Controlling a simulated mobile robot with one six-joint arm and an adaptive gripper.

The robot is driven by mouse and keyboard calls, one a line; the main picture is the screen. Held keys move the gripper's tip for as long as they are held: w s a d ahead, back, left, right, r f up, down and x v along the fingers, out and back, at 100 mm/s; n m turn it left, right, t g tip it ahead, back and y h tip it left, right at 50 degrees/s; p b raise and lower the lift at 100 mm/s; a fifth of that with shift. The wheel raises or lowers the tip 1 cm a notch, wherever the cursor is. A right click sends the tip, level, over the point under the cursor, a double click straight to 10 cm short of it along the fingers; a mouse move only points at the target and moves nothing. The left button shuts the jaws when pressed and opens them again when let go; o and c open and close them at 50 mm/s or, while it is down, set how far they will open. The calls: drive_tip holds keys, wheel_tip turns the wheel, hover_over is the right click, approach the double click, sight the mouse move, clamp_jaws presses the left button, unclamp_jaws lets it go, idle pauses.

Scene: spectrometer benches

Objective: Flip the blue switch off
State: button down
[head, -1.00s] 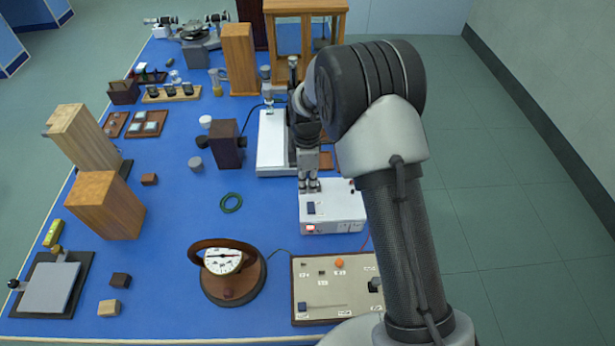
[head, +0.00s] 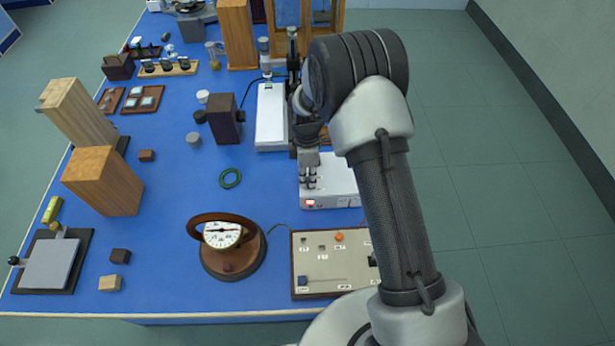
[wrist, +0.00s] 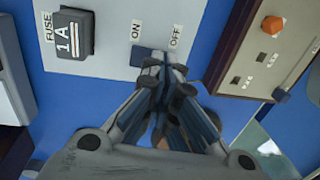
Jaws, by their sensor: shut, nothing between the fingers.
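The blue switch (wrist: 148,58) is a small dark blue rocker on the light top of a supply box (head: 340,182). In the wrist view ON is printed at its left end and OFF at its right. My gripper (wrist: 165,68) is shut and empty, with its fingertips right over the switch's lower right part; whether they touch it I cannot tell. In the head view my gripper (head: 309,184) is at the box's left front and hides the switch. Which way the rocker is tilted is unclear. A red light (head: 311,203) glows on the box front.
A dark fuse holder (wrist: 74,34) marked 1 A stands beside the switch. A panel with an orange knob (head: 339,237) and a round dial meter (head: 222,234) lie nearer me. A green ring (head: 230,178) is left of the box, with bare blue bench around it.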

drive_tip(key=shift+s+f, duration=0.2)
drive_tip(key=shift+s, duration=0.05)
drive_tip(key=shift+w, duration=0.15)
drive_tip(key=shift+w, duration=0.75)
drive_tip(key=shift+r, duration=0.1)
wheel_tip(320, 180, up, 14)
drive_tip(key=w+p, duration=0.2)
drive_tip(key=p, duration=0.1)
